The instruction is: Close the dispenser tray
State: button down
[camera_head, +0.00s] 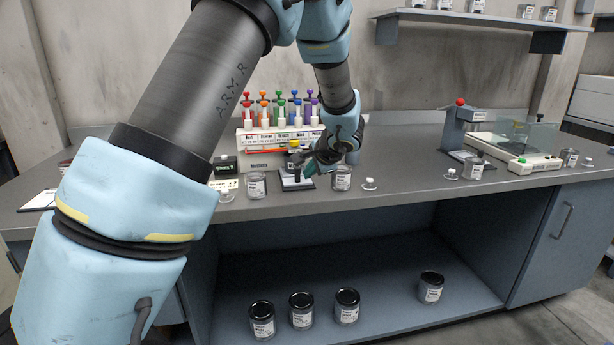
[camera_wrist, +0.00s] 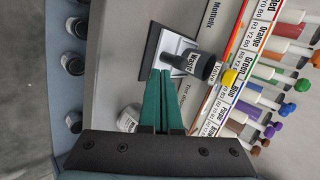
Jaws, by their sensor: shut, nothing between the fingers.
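The dispenser (camera_head: 265,158) is a white unit with a row of coloured handles at the back of the bench. It also shows in the wrist view (camera_wrist: 216,22), turned sideways. A dark-edged pale tray (camera_head: 297,184) sticks out in front of it; it also shows in the wrist view (camera_wrist: 152,54). My gripper (camera_head: 311,168) is just above the tray's front area. In the wrist view, its green fingers (camera_wrist: 165,72) are shut and empty, tips beside the tray; I cannot tell if they touch.
Clear jars stand on the bench left (camera_head: 256,185) and right (camera_head: 341,178) of the tray. Several dark-lidded jars are on the lower shelf (camera_head: 385,310). The bench front edge is close.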

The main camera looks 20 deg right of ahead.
jog(key=b+v, duration=0.2)
jog(key=v, duration=0.8)
jog(key=s+a+f+n+g+y+p, duration=0.1)
jog(key=a+f+n+g, duration=0.15)
jog(key=a, duration=0.65)
jog(key=s+a+f+n+g+p, duration=0.1)
jog(key=a+n+g, duration=0.15)
jog(key=a, duration=0.65)
jog(key=s+a+f+n+g+h+p, duration=0.2)
jog(key=s+a+n, duration=0.8)
jog(key=s+a, duration=0.2)
jog(key=shift+a+g+h, duration=0.3)
jog(key=shift+a+g, duration=0.1)
jog(key=shift+a, duration=0.75)
jog(key=shift+f, duration=0.1)
